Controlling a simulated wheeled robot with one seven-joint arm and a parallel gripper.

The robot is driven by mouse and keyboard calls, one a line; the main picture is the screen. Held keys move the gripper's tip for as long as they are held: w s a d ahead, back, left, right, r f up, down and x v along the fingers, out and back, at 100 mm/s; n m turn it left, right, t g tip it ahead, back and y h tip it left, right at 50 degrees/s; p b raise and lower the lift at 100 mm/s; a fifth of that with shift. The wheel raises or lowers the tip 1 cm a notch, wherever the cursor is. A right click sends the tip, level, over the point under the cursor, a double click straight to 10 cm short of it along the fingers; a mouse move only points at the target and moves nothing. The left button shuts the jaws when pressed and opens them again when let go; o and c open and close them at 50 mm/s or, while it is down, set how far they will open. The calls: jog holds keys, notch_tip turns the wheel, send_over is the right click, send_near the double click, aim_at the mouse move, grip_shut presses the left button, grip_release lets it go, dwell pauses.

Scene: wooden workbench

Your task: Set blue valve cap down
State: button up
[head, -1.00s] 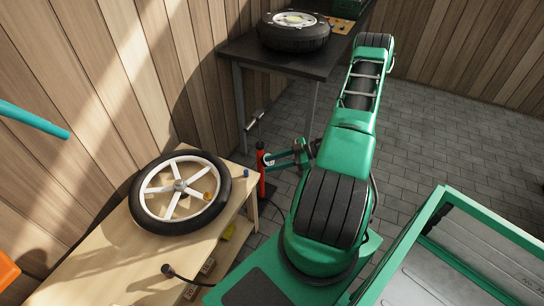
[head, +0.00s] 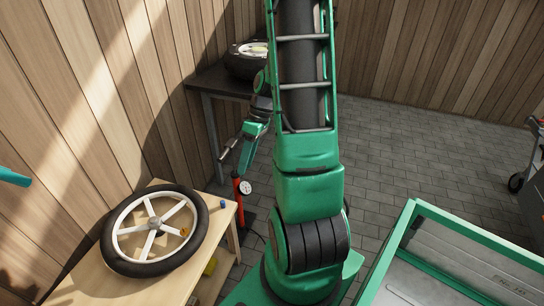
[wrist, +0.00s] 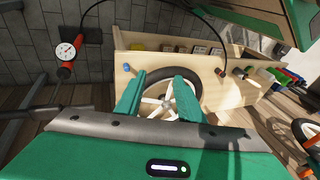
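The blue valve cap (head: 222,204) stands on the wooden workbench (head: 95,285), near its far right corner, apart from the wheel. The cap also shows in the wrist view (wrist: 126,67), just beyond and left of my left fingertip. My gripper (wrist: 160,76) has its two green fingers apart, with nothing held between them. The wheel's spokes show through the gap. In the head view my gripper (head: 246,160) is above and beyond the bench corner, clear of the cap.
A black-tyred wheel with white spokes (head: 145,213) lies on the bench, with a small orange piece (head: 184,231) on it. A red pump with a gauge (head: 238,190) stands beside the bench's right end. A dark table (head: 220,80) with a tyre is behind.

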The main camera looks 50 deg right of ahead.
jog(key=s+a+r+m+h, duration=0.2)
jog(key=s+r+m, duration=0.3)
jog(key=s+r, duration=0.3)
jog(key=s+a+r+m+h, duration=0.2)
jog(key=s+a+r+m, duration=0.2)
jog(key=s+r, duration=0.3)
jog(key=shift+s+a+r+m+h, duration=0.3)
jog(key=shift+s+r+m, duration=0.1)
jog(key=shift+s+m, duration=0.45)
jog(key=shift+g, duration=0.3)
jog(key=shift+w+d+f, duration=0.1)
jog(key=shift+w+f, duration=0.15)
jog(key=shift+w, duration=0.3)
